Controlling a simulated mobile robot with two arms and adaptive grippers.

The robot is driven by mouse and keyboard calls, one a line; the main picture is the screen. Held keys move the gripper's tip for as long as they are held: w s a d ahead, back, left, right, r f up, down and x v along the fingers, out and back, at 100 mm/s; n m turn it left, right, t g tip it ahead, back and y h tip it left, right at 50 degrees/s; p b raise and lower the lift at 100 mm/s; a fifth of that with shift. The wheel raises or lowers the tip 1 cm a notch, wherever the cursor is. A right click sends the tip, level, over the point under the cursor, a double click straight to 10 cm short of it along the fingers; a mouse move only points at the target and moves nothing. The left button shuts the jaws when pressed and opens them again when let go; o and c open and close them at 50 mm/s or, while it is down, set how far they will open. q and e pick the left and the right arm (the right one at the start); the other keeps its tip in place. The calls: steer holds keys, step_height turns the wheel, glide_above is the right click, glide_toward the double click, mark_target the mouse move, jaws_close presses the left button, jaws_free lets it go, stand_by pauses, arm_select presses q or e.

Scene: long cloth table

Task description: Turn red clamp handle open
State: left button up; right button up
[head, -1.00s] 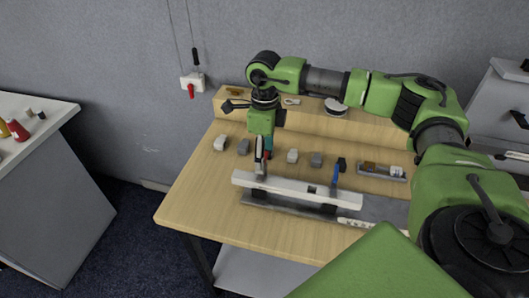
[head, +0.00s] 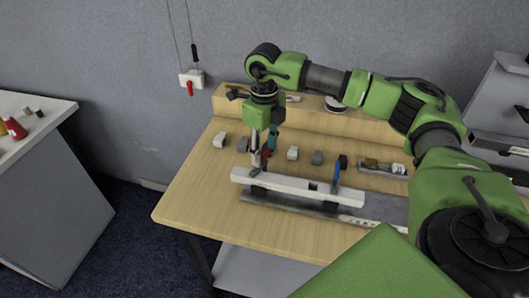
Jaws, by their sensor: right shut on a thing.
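The red clamp handle (head: 265,154) shows as a small red patch at the left end of a white bar (head: 295,187) on the wooden table. My right gripper (head: 258,163) points down above that end of the bar and is shut on the red handle. Its fingers hide much of the handle and the clamp under it. A similar clamp with a blue handle (head: 336,175) stands upright farther right on the bar. My left gripper is out of view.
Several light and dark grey blocks (head: 292,153) lie in a row behind the bar. A small tray (head: 381,168) with parts is at the right. A wooden ledge (head: 310,122) runs along the back. The front left of the table is clear.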

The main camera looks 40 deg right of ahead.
mark_target(264, 154)
steer(key=m+b, duration=0.1)
steer(key=m, duration=0.1)
steer(key=shift+m, duration=0.4)
steer(key=m, duration=0.3)
steer(key=shift+m+b, duration=0.3)
steer(key=shift+b, duration=0.1)
steer(key=m, duration=0.3)
steer(key=shift+m, duration=0.3)
steer(key=shift+w+r+m+b, duration=0.1)
steer(key=shift+m+b, duration=0.3)
steer(key=shift+m, duration=1.4)
steer(key=o, duration=1.1)
step_height(264, 154, up, 12)
